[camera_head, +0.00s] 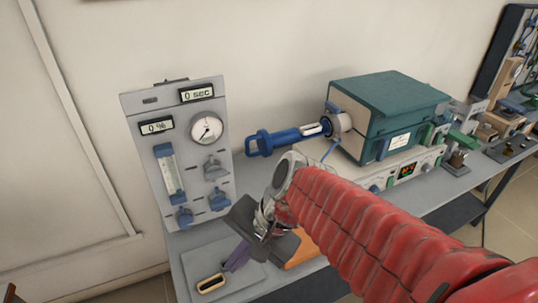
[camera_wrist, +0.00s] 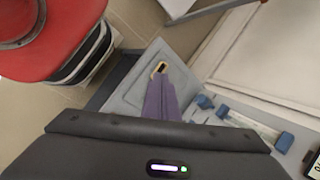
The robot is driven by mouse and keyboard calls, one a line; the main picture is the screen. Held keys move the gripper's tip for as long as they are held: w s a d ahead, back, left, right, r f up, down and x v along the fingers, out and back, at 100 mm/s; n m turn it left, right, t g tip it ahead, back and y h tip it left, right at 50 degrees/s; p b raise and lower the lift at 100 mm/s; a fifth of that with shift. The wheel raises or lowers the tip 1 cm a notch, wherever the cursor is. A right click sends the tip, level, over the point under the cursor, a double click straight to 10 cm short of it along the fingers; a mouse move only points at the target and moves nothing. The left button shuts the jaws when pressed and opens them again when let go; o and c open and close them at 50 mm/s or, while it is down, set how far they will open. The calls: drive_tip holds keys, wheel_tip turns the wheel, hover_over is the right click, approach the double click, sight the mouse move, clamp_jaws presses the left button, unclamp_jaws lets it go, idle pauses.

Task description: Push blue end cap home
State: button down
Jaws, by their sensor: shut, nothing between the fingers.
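The blue end cap (camera_head: 262,143) has a loop-like handle and a long blue body pointing left. Its right end meets a clear section and the pale collar (camera_head: 341,122) on the left side of the teal-topped furnace (camera_head: 385,105); how deep it sits cannot be told. My gripper (camera_head: 259,232) is below and in front of the cap, apart from it, over the bench's left part. It is shut and empty. Its dark body (camera_wrist: 155,150) fills the bottom of the wrist view, where the end cap does not show.
A grey gauge panel (camera_head: 150,190) with blue knobs stands left of the cap. An orange object (camera_head: 303,252) lies close to my arm.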

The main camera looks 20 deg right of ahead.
drive_tip(key=w+d+r+m+t+y, duration=0.1)
drive_tip(key=w+m+t+y, duration=0.5)
drive_tip(key=w+m, duration=0.95)
drive_tip(key=w+d+f+m+t+h, duration=0.1)
drive_tip(key=d+m+t, duration=0.3)
drive_tip(key=d+m, duration=0.5)
drive_tip(key=w+d+m+t+h, duration=0.3)
drive_tip(key=d+m, duration=0.7)
drive_tip(key=m, duration=0.5)
drive_tip(key=shift+w+f+t+h, duration=0.3)
drive_tip(key=shift+f+t+h, duration=0.15)
drive_tip(key=shift+t, duration=0.25)
drive_tip(key=shift+w+r, duration=0.1)
drive_tip(key=shift+w, duration=0.05)
